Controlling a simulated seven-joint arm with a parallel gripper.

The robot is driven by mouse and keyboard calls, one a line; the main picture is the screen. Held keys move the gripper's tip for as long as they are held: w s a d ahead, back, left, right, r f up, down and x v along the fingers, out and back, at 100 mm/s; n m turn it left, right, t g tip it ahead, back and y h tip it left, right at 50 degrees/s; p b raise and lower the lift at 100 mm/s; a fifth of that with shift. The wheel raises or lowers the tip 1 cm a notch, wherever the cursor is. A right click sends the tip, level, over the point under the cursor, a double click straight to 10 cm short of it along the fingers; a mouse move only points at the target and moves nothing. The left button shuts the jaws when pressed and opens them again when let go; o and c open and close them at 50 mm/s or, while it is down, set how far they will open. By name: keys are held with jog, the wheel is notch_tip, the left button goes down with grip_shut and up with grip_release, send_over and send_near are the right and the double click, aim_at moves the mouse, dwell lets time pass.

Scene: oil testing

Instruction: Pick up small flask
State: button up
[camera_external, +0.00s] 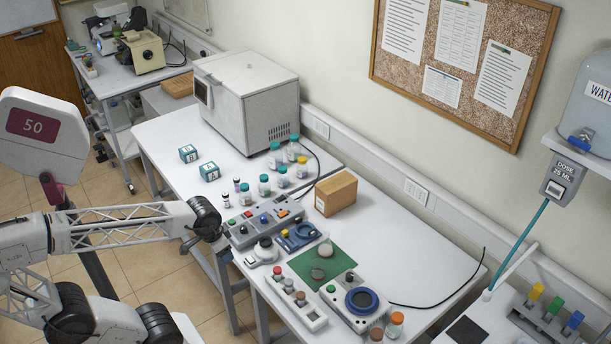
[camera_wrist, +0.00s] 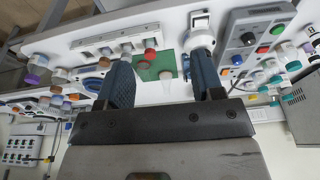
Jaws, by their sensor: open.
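My gripper (camera_wrist: 163,57) is open, with its two blue-grey fingers apart and nothing held between them. In the wrist view, a small pale translucent vessel, perhaps the small flask (camera_wrist: 165,76), shows between the fingers beside the green mat (camera_wrist: 164,62). In the external view, a small pale round-topped object (camera_external: 325,249) stands on the green mat (camera_external: 340,262); I cannot tell for sure that it is the flask. The end of my arm is at the left edge of the table, apart from the mat, and the fingers are hard to make out there.
A rack (camera_external: 296,300) with capped vials and a device with a blue ring (camera_external: 362,301) flank the mat. A button panel (camera_external: 262,222), a cardboard box (camera_external: 336,194) and several teal-capped bottles (camera_external: 264,186) stand farther back. Orange-capped jars (camera_external: 395,326) are at the front.

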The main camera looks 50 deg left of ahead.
jog(key=w+v, duration=0.1)
jog(key=v, duration=0.4)
jog(key=n+t+y, duration=0.2)
jog(key=t, duration=0.9)
send_over(324, 238)
jog(key=s, duration=0.6)
notch_tip(324, 238, down, 17)
jog(key=shift+d, duration=0.4)
jog(key=shift+w+f, duration=0.2)
jog(key=shift+x, duration=1.2)
jog(key=shift+w+a, duration=0.1)
